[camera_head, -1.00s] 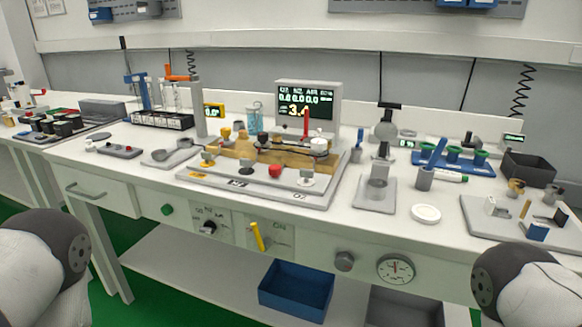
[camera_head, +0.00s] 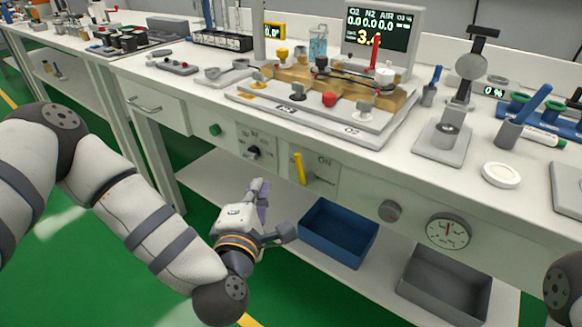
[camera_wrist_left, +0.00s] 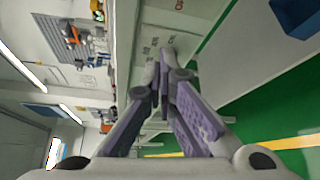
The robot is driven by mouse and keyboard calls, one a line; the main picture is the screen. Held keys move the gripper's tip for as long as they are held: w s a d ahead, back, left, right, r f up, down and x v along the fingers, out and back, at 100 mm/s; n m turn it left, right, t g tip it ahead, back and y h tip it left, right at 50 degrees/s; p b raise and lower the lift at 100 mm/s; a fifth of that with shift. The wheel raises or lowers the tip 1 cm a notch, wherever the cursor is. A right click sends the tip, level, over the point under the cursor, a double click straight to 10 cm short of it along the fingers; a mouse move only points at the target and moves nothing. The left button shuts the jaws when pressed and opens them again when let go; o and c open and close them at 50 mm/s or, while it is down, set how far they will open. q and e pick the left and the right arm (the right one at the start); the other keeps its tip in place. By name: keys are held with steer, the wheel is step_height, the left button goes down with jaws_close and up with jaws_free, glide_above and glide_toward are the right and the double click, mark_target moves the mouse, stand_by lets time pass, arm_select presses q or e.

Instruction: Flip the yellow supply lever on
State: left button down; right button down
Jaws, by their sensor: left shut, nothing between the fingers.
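The yellow supply lever (camera_head: 299,169) is on the front panel of the bench. It stands nearly upright, its top tilted slightly left, with the word ON on the plate to its right. My left gripper (camera_head: 260,188) is in front of the bench, below and to the left of the lever, apart from it. Its fingers are together and empty, pointing up in the head view. In the left wrist view the purple-padded fingers (camera_wrist_left: 166,78) meet near the bench front; the lever cannot be made out there. My right gripper is out of view.
A black selector knob (camera_head: 253,153) is left of the lever, and a grey knob (camera_head: 390,211) and a round gauge (camera_head: 449,231) are to its right. A blue bin (camera_head: 339,233) and a grey bin (camera_head: 444,284) stand on the lower shelf. The space before the lever is clear.

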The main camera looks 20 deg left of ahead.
arm_select(q)
steer(key=w+d, duration=0.2)
steer(key=w, duration=0.6)
steer(key=shift+w, duration=0.25)
steer(key=shift+d+f, duration=0.1)
steer(key=shift+s+d+r+m+t+p, duration=0.15)
steer(key=shift+d+r+m+t+p, duration=0.05)
steer(key=shift+d+m, duration=0.15)
steer(key=shift+s+d+r+m+t+p, duration=0.1)
steer(key=shift+d+r+m+t+p, duration=0.1)
steer(key=shift+d+m, duration=0.15)
